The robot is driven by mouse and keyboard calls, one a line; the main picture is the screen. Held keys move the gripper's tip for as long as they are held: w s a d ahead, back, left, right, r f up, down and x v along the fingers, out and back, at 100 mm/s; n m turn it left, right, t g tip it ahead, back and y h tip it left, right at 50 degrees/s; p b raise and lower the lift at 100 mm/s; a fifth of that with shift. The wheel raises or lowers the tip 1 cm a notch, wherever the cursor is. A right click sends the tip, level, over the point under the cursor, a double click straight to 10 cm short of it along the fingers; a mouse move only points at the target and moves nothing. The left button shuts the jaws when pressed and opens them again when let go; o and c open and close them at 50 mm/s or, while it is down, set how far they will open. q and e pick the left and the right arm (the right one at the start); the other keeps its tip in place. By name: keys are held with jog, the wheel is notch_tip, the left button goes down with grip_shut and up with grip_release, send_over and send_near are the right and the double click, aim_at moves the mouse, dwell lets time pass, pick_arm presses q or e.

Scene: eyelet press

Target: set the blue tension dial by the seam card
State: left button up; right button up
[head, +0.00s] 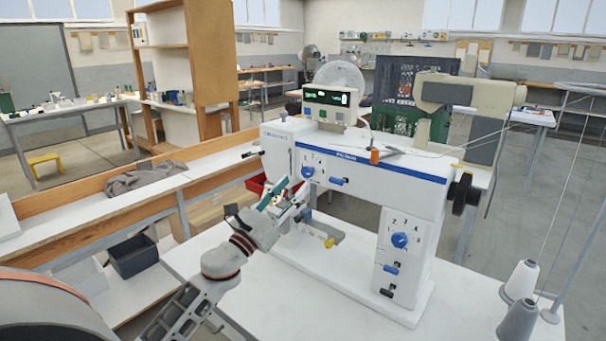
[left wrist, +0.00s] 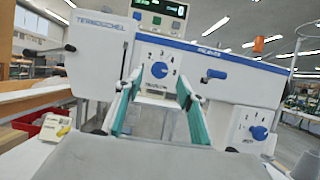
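The white machine has two blue dials with printed numbers, and I cannot tell by label which is the tension dial. The upper dial (head: 307,171) is on the machine's left head; it also shows in the left wrist view (left wrist: 159,69). The lower dial (head: 400,240) is on the right column, also in the left wrist view (left wrist: 259,132). My left gripper (head: 284,192) is open and empty in front of the left head. In the left wrist view its teal fingers (left wrist: 158,88) stand either side of the upper dial, apparently short of it. My right gripper is not in view.
A blue lever (head: 337,181) sits beside the upper dial and another blue lever (head: 391,269) below the lower one. A lit display box (head: 328,97) stands on top. Thread cones (head: 521,282) stand at the right. The white table (head: 250,285) is clear in front.

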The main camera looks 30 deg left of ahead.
aim_at(305, 173)
pick_arm(q)
jog(key=p+x, duration=0.1)
jog(key=x, duration=0.4)
jog(key=shift+w+r, duration=0.1)
jog(key=shift+w, duration=0.2)
jog(key=c, duration=1.1)
